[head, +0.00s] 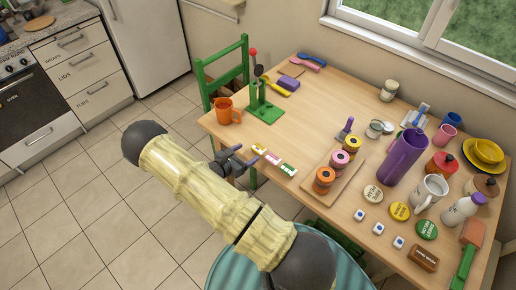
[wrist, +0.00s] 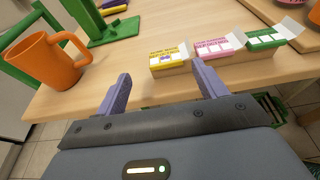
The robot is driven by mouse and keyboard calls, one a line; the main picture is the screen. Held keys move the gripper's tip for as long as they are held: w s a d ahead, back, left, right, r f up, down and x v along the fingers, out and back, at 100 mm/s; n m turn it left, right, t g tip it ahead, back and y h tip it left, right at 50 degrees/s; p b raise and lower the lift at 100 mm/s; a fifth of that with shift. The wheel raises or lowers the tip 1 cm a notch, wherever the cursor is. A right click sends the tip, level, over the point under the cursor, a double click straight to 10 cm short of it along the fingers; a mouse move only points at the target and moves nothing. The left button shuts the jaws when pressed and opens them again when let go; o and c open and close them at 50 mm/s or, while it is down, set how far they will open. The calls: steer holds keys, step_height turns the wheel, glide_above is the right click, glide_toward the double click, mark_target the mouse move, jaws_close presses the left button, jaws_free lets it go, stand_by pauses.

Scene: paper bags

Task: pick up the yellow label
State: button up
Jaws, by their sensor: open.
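A small yellow label block (wrist: 170,60) with a white flap lies near the table's edge in the wrist view. It is also in the head view (head: 258,149), at the left end of a row of three. A pink one (wrist: 219,46) and a green one (wrist: 265,40) lie to its right. My gripper (wrist: 162,71) is open and empty, its two purple fingers apart at the table edge. The yellow block is just beyond the gap, nearer the right finger. I cannot tell whether they touch. A round yellow disc (head: 400,211) lies further right.
An orange mug (wrist: 48,60) stands left of the gripper, by a green stand (head: 264,108). A wooden board (head: 334,172) with colored spools lies right of the labels, and a purple pitcher (head: 402,158) stands beyond it. The table's middle is mostly clear.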

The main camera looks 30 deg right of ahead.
mark_target(256, 151)
steer(key=x, duration=0.1)
steer(key=p+x, duration=0.1)
steer(key=x, duration=0.1)
steer(key=s+x, duration=0.1)
steer(key=x, duration=0.1)
steer(key=shift+w+d+p, duration=0.1)
steer(key=shift+d+p, duration=0.1)
steer(key=shift+p, duration=0.2)
steer(key=shift+f, duration=0.15)
